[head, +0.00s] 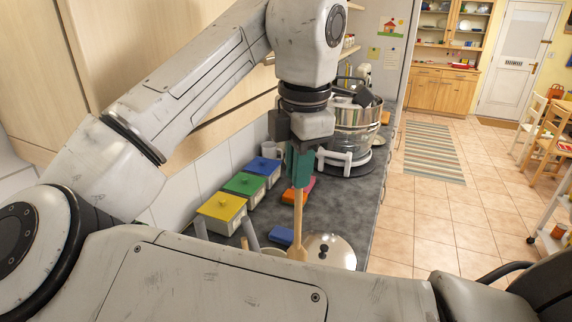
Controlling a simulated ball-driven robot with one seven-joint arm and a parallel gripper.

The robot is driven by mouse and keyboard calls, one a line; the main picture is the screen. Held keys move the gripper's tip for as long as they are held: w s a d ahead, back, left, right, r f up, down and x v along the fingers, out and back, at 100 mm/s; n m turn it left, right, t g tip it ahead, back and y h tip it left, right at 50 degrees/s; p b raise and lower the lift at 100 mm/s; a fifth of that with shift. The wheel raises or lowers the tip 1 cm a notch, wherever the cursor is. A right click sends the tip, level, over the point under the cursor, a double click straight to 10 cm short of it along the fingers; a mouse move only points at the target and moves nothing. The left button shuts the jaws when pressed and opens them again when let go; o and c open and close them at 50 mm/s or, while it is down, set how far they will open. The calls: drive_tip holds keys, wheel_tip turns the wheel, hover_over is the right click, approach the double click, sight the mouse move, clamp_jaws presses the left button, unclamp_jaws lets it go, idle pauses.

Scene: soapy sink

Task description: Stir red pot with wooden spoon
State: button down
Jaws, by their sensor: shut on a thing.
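My gripper (299,165) points down over the dark counter, with teal fingers shut on the upper part of a wooden spoon. The wooden spoon (298,215) hangs nearly upright below the fingers. Its wider lower end is just left of a shiny round metal lid (340,247) with a dark knob. My own body hides what lies below the spoon, so I cannot tell whether its end touches anything. I cannot make out a red pot; only a small orange-red item (306,188) shows behind the spoon.
Yellow (222,207), green (244,184) and blue (264,167) lidded canisters line the wall on the left. A blue item (281,236) lies left of the spoon. A large steel vessel (358,118) with items in it stands behind. Tiled floor is open right of the counter.

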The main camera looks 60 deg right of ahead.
drive_tip(key=s+r, duration=0.1)
drive_tip(key=s, duration=0.7)
drive_tip(key=shift+s+d, duration=0.15)
drive_tip(key=shift+s, duration=0.25)
idle(0.5)
